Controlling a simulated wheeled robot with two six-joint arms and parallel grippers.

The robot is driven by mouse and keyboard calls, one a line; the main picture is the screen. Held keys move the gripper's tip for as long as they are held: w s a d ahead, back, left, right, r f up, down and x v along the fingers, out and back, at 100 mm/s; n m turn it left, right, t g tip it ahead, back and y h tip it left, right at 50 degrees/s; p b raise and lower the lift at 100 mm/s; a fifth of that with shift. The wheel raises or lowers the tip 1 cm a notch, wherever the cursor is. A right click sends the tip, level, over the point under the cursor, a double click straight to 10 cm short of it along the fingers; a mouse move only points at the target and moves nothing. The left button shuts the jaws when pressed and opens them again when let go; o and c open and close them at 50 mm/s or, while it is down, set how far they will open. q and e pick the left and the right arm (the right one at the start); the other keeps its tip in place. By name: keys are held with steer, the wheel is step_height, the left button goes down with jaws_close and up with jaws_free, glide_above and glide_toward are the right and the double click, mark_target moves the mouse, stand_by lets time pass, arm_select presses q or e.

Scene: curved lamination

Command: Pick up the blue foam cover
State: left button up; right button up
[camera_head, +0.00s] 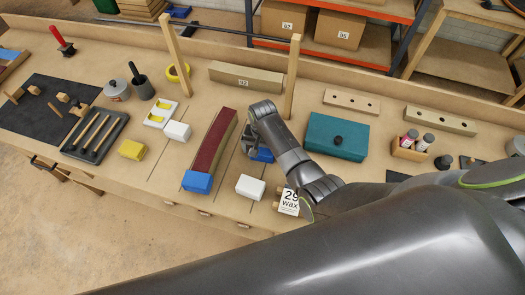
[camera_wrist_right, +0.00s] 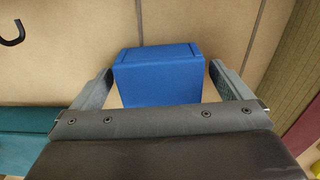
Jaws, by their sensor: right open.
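A blue foam cover (camera_head: 262,154) lies on the bench right of the dark red curved piece (camera_head: 216,140), partly hidden by my right gripper (camera_head: 251,147). In the right wrist view the blue foam cover (camera_wrist_right: 158,78) sits between my two open grey fingers, with a visible gap on each side. The fingers do not appear to touch it. A second blue block (camera_head: 197,182) is at the near end of the dark red piece. My left gripper is not in view.
White blocks (camera_head: 250,187) and a yellow block (camera_head: 132,149) lie nearby. A teal box (camera_head: 337,136) stands to the right. A wooden-post frame (camera_head: 290,77) rises behind the gripper.

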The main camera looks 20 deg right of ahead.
steer(key=shift+f, duration=0.2)
steer(key=shift+c, duration=0.2)
steer(key=c, duration=1)
steer(key=shift+r, duration=0.1)
